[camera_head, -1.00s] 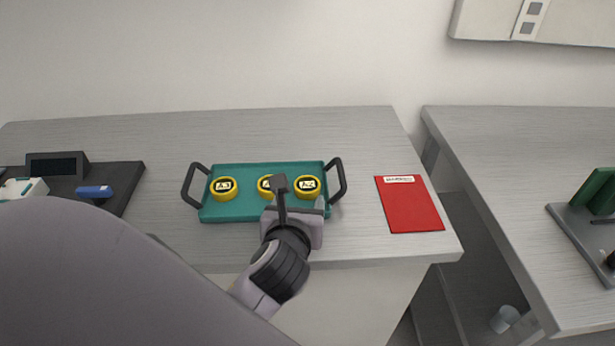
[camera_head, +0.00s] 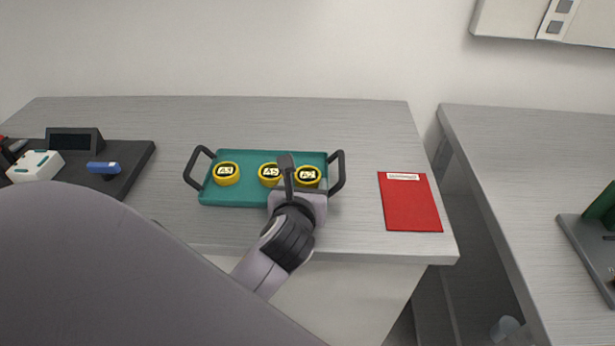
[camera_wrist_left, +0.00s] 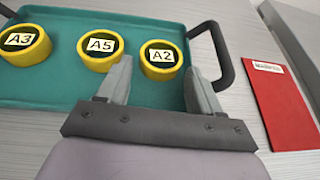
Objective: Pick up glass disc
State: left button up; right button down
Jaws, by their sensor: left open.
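Three round discs in yellow rings, with dark faces and white labels, stand in a row in the teal tray (camera_head: 235,198). They are A3 (camera_head: 226,173), A5 (camera_head: 269,174) and A2 (camera_head: 308,175). My left gripper (camera_wrist_left: 155,85) is open and empty over the tray. In the left wrist view its fingers point toward A5 (camera_wrist_left: 100,48) and A2 (camera_wrist_left: 160,58), with A2 ahead between the fingertips. A3 (camera_wrist_left: 25,44) lies further left. In the head view the gripper partly hides A2 and the tray's front. My right gripper is not in view.
The tray has raised black handles (camera_head: 337,172) at both ends. A red folder (camera_head: 409,203) lies to its right. A dark device with a screen (camera_head: 75,140) and a blue part (camera_head: 103,168) is at left. A second table stands across a gap at right.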

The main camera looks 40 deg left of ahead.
aim_at(306, 182)
pick_arm(q)
jog(key=shift+x, duration=1.75)
jog(key=shift+d, duration=0.1)
jog(key=c, duration=0.8)
jog(key=shift+f, duration=0.1)
notch_tip(306, 182, up, 20)
